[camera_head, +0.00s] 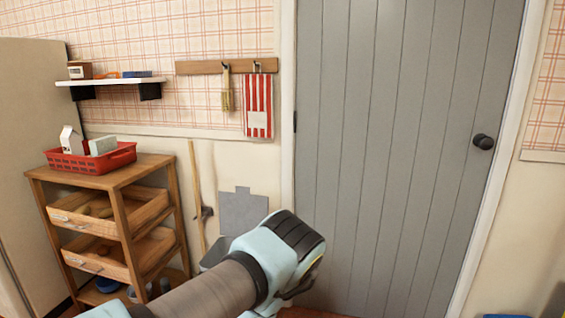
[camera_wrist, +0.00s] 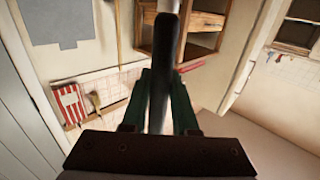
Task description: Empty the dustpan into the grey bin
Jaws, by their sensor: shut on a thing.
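In the wrist view my gripper (camera_wrist: 162,78) has its two green fingers closed on a long dark handle (camera_wrist: 166,45). The handle runs between the fingers to the top of the picture, where a paler end shows at the edge. It may be the dustpan's handle, but no pan can be made out. I cannot make out the grey bin in either view.
A wooden shelf unit (camera_head: 122,200) with a red basket (camera_head: 122,159) on top stands at left. A broom (camera_head: 197,200) leans on the wall beside a flat grey panel (camera_head: 243,213). A striped towel (camera_head: 258,92) hangs near the grey door (camera_head: 385,130). Blue-and-yellow edges show bottom right.

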